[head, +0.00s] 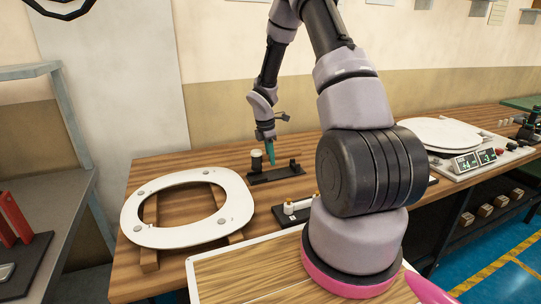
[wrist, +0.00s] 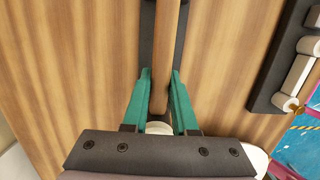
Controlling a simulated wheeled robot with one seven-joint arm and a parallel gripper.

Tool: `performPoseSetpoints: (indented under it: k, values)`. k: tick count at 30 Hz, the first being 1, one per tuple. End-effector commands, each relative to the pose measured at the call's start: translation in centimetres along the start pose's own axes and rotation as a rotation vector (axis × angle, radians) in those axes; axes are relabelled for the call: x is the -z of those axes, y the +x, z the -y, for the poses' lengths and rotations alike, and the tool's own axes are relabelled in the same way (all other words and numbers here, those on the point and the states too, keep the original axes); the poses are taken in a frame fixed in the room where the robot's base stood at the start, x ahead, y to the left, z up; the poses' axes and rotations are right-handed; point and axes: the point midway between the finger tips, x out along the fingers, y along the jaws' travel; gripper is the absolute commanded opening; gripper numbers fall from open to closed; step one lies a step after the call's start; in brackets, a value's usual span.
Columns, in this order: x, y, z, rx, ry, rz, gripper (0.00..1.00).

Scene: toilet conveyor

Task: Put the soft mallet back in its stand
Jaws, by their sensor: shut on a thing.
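The soft mallet's wooden handle (wrist: 165,60) runs up the wrist view between the teal fingers of my gripper (wrist: 160,80). My gripper is shut on this handle. The pale end of the mallet head (wrist: 158,128) shows low between the fingers, partly hidden by the gripper body. In the head view the dark mallet head with a pale top (head: 256,160) is just left of my gripper (head: 271,161). The black stand (head: 262,180) lies beneath; its dark base also shows behind the handle (wrist: 147,45). I cannot tell whether the mallet touches the stand.
A white toilet seat (head: 150,235) lies on wooden supports at the left of the table (head: 165,168). A second black holder with a pale roller-like tool (head: 298,206) lies nearer to me. A console with displays (head: 470,162) stands to the right.

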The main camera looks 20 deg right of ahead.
Motion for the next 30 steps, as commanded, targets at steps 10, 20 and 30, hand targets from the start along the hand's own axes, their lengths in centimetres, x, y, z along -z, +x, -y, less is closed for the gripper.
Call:
performPoseSetpoints:
  k: [10,20,30]
  values:
    - [0.2,1.3,0.0,0.0,-0.001,0.0,0.0]
    - [0.3,2.6,0.0,0.0,-0.001,0.0,0.0]
    - [0.5,3.5,0.0,-0.001,0.0,0.0,0.0]
